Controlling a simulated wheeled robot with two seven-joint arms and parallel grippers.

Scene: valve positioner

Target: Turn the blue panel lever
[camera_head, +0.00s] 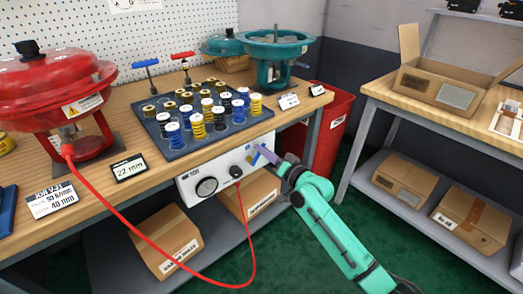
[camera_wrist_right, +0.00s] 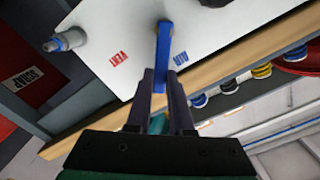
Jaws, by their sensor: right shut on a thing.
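The blue panel lever (camera_wrist_right: 163,45) is on the front of the white panel (camera_head: 218,178) under the bench edge. In the wrist view it lies between a red VENT label (camera_wrist_right: 119,58) and a blue RUN label (camera_wrist_right: 181,58). My right gripper (camera_wrist_right: 163,88) is shut on the lever's free end, one finger on each side. In the head view my right gripper (camera_head: 264,158) reaches the panel's right part, and only a small blue bit of the lever shows there. My left gripper is not in view.
The panel also has a round gauge (camera_head: 206,187) and a black fitting with a red hose (camera_head: 247,232) looping down. Above it, a dark tray (camera_head: 180,150) holds several coloured spools. A red bin (camera_head: 334,125) stands close right of the bench. Green floor is free around my arm.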

